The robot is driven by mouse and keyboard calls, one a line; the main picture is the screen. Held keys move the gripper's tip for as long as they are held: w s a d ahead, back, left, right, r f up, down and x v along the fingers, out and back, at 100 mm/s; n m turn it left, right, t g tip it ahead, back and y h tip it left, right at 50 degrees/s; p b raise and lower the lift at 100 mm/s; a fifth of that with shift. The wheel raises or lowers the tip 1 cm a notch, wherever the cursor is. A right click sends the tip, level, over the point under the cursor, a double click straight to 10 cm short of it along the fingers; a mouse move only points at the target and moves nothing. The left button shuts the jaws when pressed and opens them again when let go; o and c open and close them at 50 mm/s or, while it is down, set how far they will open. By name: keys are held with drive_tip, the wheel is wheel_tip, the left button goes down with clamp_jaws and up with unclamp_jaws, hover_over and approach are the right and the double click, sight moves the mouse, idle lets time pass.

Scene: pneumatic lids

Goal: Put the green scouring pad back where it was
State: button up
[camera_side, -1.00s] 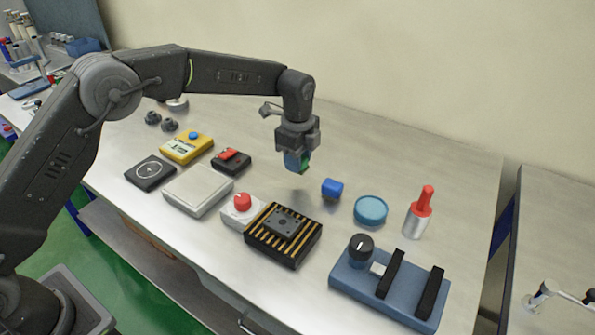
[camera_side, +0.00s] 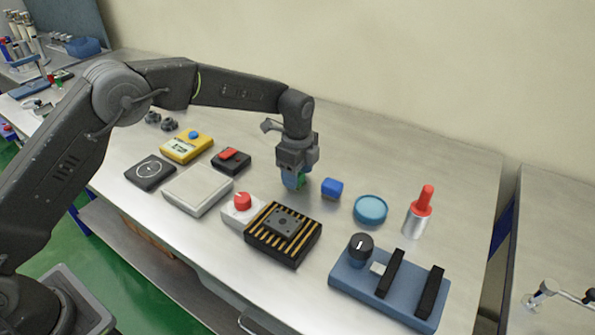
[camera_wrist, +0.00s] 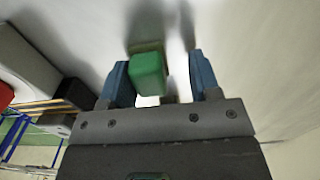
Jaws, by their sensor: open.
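The green scouring pad (camera_side: 301,181) is at the fingertips of my gripper (camera_side: 293,180), low over the bench in the side view, partly hidden by a blue finger. In the wrist view the pad (camera_wrist: 149,72) shows as a small green block between the two blue fingers of my gripper (camera_wrist: 160,80). The fingers stand apart, with a clear gap at the right finger; the pad is close to the left one. A tan strip shows at the pad's far edge. I cannot tell for sure whether the pad touches the bench.
A black, gold-striped block (camera_side: 283,236) and a red-knobbed box (camera_side: 241,207) are in front; a red-switch box (camera_side: 231,160) is left. Bare bench lies behind.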

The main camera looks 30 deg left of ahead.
drive_tip(key=s+a+r+n+t, duration=0.1)
drive_tip(key=s+a+r+n, duration=0.15)
drive_tip(key=r, duration=0.75)
drive_tip(key=s+a+r+n, duration=0.1)
drive_tip(key=s+r, duration=0.2)
drive_tip(key=r, duration=0.7)
drive_tip(key=s+a+r+n+t, duration=0.25)
drive_tip(key=s+n, duration=0.25)
drive_tip(key=s, duration=0.5)
drive_tip(key=s+a+r+n+t, duration=0.15)
drive_tip(key=s+a+n, duration=0.3)
drive_tip(key=s, duration=0.45)
drive_tip(key=s+a+f+n, duration=0.1)
drive_tip(key=s+f+n, duration=0.4)
drive_tip(key=s, duration=0.4)
drive_tip(key=shift+s+t, duration=0.3)
drive_tip(key=shift+s, duration=0.05)
drive_tip(key=shift+o, duration=0.3)
drive_tip(key=shift+r, duration=0.1)
